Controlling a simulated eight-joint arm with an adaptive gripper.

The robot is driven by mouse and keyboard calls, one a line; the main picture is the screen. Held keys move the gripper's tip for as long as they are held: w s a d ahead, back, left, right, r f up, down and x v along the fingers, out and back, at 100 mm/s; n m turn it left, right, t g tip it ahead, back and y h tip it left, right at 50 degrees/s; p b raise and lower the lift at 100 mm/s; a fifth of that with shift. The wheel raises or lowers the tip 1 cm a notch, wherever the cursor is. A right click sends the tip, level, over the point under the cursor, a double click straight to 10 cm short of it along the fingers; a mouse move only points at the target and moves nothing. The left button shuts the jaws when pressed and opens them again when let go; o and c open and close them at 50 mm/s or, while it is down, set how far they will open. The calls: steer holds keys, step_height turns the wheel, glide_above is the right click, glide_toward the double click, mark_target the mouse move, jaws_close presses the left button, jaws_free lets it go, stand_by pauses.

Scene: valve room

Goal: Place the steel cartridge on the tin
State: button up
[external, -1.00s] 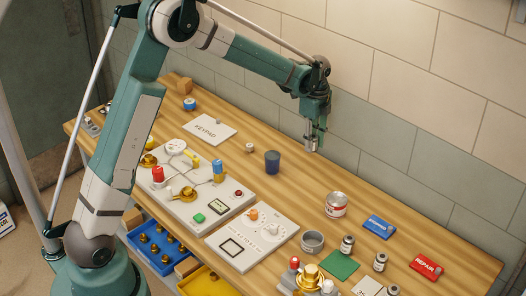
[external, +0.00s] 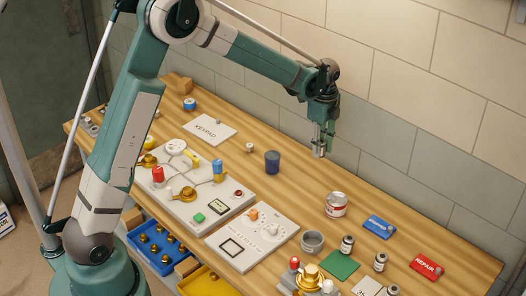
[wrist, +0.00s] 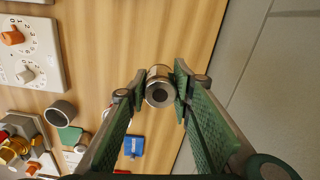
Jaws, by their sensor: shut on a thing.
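The steel cartridge (external: 318,150) is a short silver cylinder. My gripper (external: 319,136) is shut on it and holds it upright in the air above the back of the bench. In the wrist view the cartridge (wrist: 159,88) sits between the two green fingers of my gripper (wrist: 157,86), with its dark round end towards the camera. The tin (external: 336,205), a red and white can with a silver top, stands on the bench in front and to the right of the cartridge, apart from it. In the wrist view the tin is mostly hidden behind the left finger.
A dark blue cup (external: 272,162) stands left of the cartridge. A grey open cylinder (external: 312,242), small jars (external: 347,245) and a blue box (external: 379,227) stand around the tin. A dial panel (external: 253,237) lies to its left. The tiled wall (external: 390,135) rises close behind.

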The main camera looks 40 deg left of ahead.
step_height(320, 180, up, 5)
steer(key=p, duration=0.4)
glide_above(337, 199)
steer(key=shift+w, duration=0.1)
steer(key=shift+f, duration=0.2)
steer(key=shift+f, duration=3)
steer(key=shift+f, duration=0.1)
steer(key=shift+f, duration=1.8)
steer(key=shift+f, duration=0.15)
steer(key=o, duration=1)
